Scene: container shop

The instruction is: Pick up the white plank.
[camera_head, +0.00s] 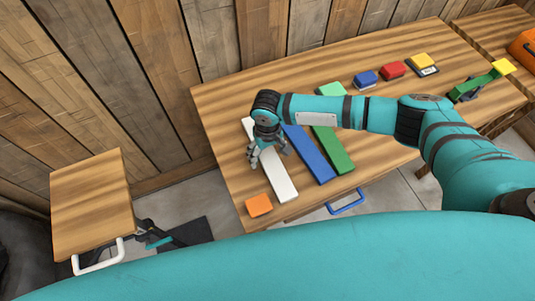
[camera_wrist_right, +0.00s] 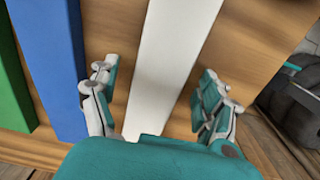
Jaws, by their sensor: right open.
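The white plank (camera_head: 271,170) lies flat on the wooden table, slanting from the back left toward the front edge. My right gripper (camera_head: 269,156) is over its middle in the head view, open and empty. In the right wrist view the white plank (camera_wrist_right: 174,55) runs between the two spread fingers of the right gripper (camera_wrist_right: 160,70). A gap shows on both sides of the plank. The gripper hides part of the plank in the head view. I cannot make out my left gripper.
A blue plank (camera_head: 310,156) and a green plank (camera_head: 335,150) lie right of the white one. An orange block (camera_head: 258,205) is near its front end. Blue, red and yellow blocks stand at the back right. A blue handle (camera_head: 346,203) juts from the table front.

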